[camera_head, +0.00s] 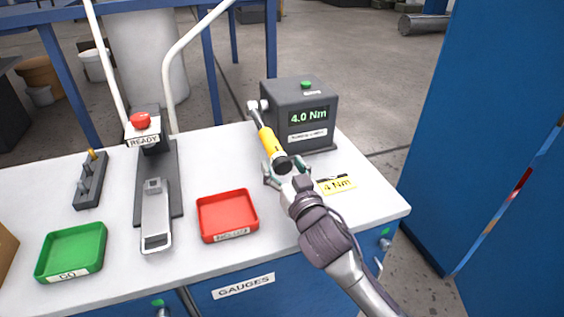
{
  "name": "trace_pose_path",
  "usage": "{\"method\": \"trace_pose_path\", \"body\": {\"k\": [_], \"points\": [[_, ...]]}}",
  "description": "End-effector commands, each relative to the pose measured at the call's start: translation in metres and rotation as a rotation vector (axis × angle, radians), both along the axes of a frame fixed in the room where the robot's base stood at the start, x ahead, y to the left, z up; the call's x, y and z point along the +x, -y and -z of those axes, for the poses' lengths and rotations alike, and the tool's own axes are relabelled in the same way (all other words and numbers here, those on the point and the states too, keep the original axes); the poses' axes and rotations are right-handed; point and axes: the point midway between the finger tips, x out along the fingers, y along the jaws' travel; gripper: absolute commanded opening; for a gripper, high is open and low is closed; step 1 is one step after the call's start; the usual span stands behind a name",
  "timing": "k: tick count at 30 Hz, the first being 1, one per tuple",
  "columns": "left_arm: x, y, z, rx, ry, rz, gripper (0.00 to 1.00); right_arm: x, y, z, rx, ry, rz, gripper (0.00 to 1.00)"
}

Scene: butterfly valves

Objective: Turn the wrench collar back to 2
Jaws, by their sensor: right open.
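The torque wrench (268,140) has a yellow grip and a dark lower end. Its head meets a pale fitting on the left side of the dark tester (300,110), and it slopes down towards me. The tester's display (309,116) reads 4.0 Nm. My right gripper (280,174) is open at the wrench's dark lower end, where the collar (282,161) seems to be. Its fingers lie beside that end; I cannot tell whether they touch it. The collar's scale is too small to read. My left gripper is not in view.
A yellow 4 Nm card (337,186) lies right of my gripper. A red tray (228,214), a green tray (71,252) and a dark fixture with a READY sign (143,140) stand to the left. A blue cabinet (490,120) rises at the right, beyond the bench edge.

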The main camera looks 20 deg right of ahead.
Motion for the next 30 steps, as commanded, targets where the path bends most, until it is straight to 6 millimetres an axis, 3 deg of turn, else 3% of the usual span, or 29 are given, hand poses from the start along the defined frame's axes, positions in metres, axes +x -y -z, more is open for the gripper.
{"method": "trace_pose_path", "body": {"k": [12,23,30], "points": [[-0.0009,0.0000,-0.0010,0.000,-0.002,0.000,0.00,0.0097,-0.0006,-0.0001,0.000,0.000,-0.001,0.70],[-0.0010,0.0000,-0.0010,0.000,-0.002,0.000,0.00,0.0094,-0.0006,0.0000,0.000,0.000,-0.001,0.12],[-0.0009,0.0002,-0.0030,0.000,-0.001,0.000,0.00,0.0093,-0.0006,-0.0004,-0.018,0.001,0.000,0.10]]}}
